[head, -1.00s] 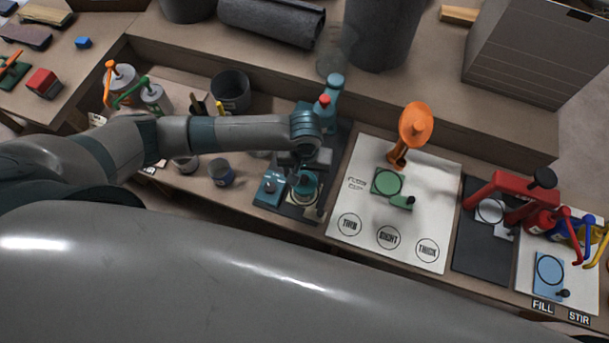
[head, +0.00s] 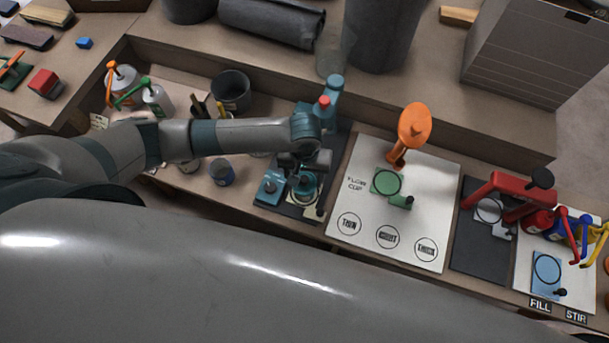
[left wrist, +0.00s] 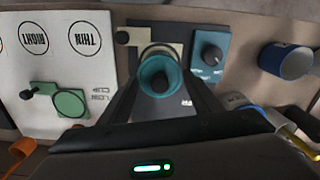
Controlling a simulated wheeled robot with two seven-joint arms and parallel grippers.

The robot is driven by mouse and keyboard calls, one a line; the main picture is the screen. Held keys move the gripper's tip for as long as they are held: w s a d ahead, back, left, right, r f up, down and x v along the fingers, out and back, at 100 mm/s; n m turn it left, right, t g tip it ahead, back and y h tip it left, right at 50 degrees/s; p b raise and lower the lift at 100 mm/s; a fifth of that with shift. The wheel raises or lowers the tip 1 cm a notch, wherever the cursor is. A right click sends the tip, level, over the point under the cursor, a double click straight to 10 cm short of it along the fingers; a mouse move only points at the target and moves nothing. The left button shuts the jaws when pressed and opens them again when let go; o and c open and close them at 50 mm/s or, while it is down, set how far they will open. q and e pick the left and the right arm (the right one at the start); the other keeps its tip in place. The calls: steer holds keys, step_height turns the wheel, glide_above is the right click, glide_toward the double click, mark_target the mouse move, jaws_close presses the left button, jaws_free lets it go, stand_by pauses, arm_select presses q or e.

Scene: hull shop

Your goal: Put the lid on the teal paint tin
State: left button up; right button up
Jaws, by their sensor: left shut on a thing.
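My left gripper (left wrist: 160,88) is shut on a teal round piece (left wrist: 160,72) with a dark hollow middle. I cannot tell whether this is the lid or part of the teal tin. In the left wrist view a pale metallic rim shows just beyond it. In the head view the teal piece (head: 304,183) is low over the dark plate of the teal station, above a pale round shape. I cannot tell whether they touch. My left gripper covers part of it. No separate lid can be made out. My right gripper is not in view.
A teal box with a dark knob (head: 270,187) stands close left of the piece, and a teal stand with a red top (head: 331,95) behind it. A blue-banded tin (head: 222,172) is further left. The white board (head: 345,205) is to the right.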

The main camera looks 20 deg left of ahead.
arm_select(q)
steer(key=shift+p, duration=0.55)
stand_by(0.8)
stand_by(0.4)
steer(key=o, duration=1.1)
steer(key=shift+o, duration=0.6)
steer(key=o, duration=0.3)
steer(key=shift+o, duration=0.2)
steer(key=shift+r+p, duration=1.6)
steer(key=shift+p, duration=0.45)
steer(key=shift+r+p, duration=1.9)
steer(key=shift+p, duration=0.5)
